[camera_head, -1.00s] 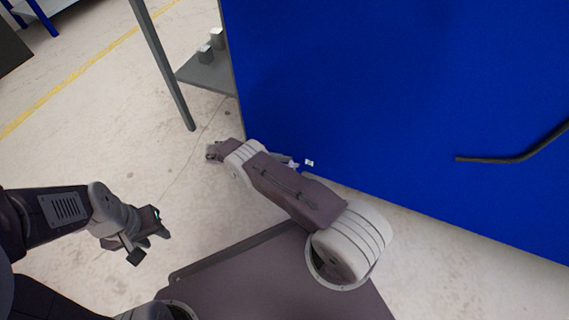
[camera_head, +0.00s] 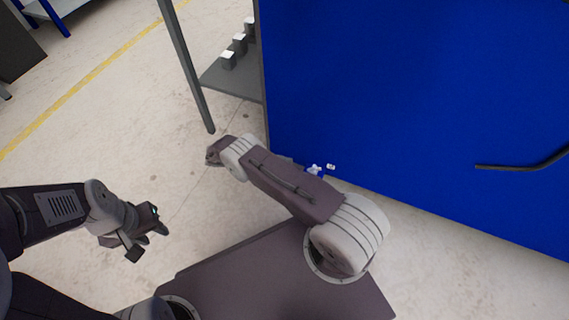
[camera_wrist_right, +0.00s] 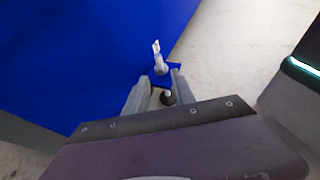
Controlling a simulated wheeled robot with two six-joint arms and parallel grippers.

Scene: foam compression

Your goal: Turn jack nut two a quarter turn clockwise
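A small white cross-shaped fitting (camera_head: 315,169) shows at the low edge of the blue panel, just past my right forearm. In the right wrist view a pale upright piece (camera_wrist_right: 159,58) stands on a small blue bracket (camera_wrist_right: 173,75) at the panel's edge. I cannot tell whether either is jack nut two. My right gripper (camera_wrist_right: 159,80) is open, its two fingers apart below the pale piece. A dark round knob (camera_wrist_right: 167,98) shows between the fingers. My left gripper (camera_head: 148,240) looks open and empty, over the floor far from the panel.
The large blue panel (camera_head: 420,90) fills the upper right, with a dark bent bar (camera_head: 520,164) in front. A grey shelf (camera_head: 235,85) with several silver blocks (camera_head: 239,42) and a grey post (camera_head: 187,70) stand left of it.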

